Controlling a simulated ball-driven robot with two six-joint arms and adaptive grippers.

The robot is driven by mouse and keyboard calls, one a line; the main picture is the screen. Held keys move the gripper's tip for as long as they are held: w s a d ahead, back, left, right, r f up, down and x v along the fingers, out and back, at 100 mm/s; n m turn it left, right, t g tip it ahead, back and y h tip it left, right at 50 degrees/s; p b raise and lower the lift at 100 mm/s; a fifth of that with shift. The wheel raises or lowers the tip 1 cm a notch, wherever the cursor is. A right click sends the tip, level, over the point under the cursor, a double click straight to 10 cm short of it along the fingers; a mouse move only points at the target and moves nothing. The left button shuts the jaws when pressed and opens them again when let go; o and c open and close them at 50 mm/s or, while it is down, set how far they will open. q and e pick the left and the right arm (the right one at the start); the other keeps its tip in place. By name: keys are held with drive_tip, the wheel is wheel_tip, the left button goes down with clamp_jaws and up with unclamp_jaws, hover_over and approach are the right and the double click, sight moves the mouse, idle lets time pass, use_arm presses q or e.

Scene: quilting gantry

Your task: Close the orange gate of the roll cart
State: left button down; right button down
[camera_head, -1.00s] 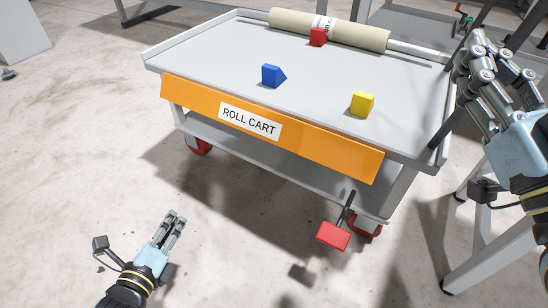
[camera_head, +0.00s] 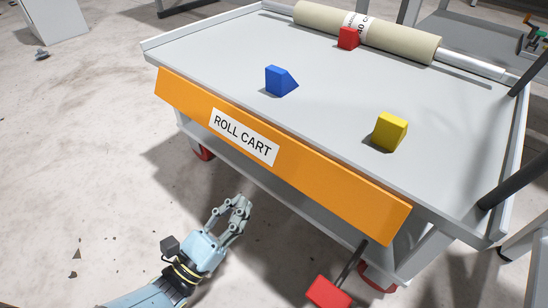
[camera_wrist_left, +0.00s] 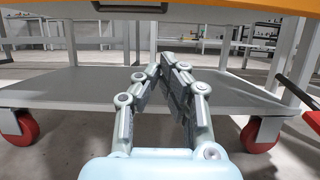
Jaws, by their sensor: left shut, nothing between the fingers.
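The orange gate (camera_head: 325,182) with its white "ROLL CART" label hangs down along the front edge of the grey roll cart (camera_head: 330,110). Its underside shows as an orange strip at the top right of the left wrist view (camera_wrist_left: 285,5). My left gripper (camera_head: 240,203) is shut and empty, below and in front of the gate, apart from it. In the left wrist view its fingertips (camera_wrist_left: 168,62) meet in front of the cart's lower shelf (camera_wrist_left: 70,88). My right gripper is out of view.
A blue block (camera_head: 279,81), a yellow block (camera_head: 389,132) and a red block (camera_head: 348,38) sit on the cart top, with a beige roll (camera_head: 400,38) at the back. A red pedal (camera_head: 328,292) sticks out low at front right.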

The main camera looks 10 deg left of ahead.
sight(250, 132)
use_arm(q)
drive_tip(key=x, duration=1)
drive_tip(key=s+a+r, duration=0.1)
drive_tip(key=s+r, duration=0.1)
drive_tip(key=s, duration=0.1)
drive_tip(key=shift+a+r, duration=0.1)
drive_tip(key=shift+a, duration=0.3)
